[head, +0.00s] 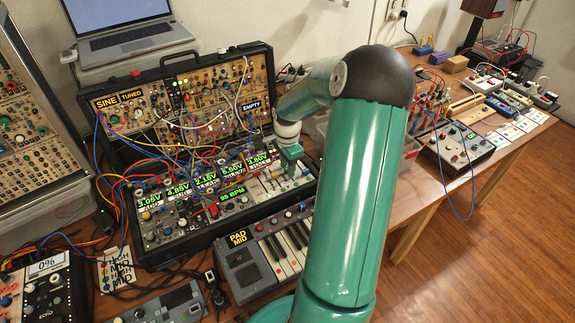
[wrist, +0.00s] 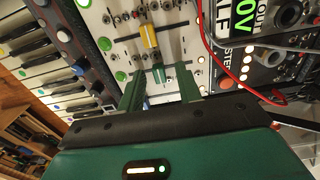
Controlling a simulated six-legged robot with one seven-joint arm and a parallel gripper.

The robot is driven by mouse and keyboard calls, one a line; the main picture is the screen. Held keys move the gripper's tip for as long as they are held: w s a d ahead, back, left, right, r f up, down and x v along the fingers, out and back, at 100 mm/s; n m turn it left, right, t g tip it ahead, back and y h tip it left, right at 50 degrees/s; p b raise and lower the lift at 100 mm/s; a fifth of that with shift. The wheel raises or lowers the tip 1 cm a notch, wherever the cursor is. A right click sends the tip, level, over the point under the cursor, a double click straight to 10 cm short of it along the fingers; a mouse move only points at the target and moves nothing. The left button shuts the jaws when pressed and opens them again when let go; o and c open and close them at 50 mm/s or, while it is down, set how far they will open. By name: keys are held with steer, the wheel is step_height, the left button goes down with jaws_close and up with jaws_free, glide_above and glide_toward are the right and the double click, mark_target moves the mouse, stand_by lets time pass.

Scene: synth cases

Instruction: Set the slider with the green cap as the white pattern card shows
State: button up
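A slider with a green cap (wrist: 158,74) shows in the wrist view on a pale panel (head: 268,186). My gripper (wrist: 160,88) is open, with one finger on each side of the green cap and a gap to each. In the head view my gripper (head: 291,160) points down over the slider panel and hides part of it. I cannot tell whether its fingertips touch the panel. A white card (head: 116,270) with dark handwritten lines lies at the lower left; its words are too small to read surely.
A slider with a yellow cap (wrist: 149,38) is close beside the green one. Patch cables (head: 185,140) cross the rack, and a red cable (wrist: 222,66) runs near my right finger. A keyboard (head: 272,255) labelled PAD MID stands in front. Small patterned white cards (head: 512,131) lie far right.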

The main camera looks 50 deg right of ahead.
jaws_close()
steer(key=shift+w+d, duration=0.3)
steer(key=shift+w, duration=0.65)
steer(key=shift+w+d, duration=0.3)
steer(key=shift+w, duration=0.6)
jaws_free()
steer(key=shift+w, duration=0.1)
step_height(320, 180, up, 14)
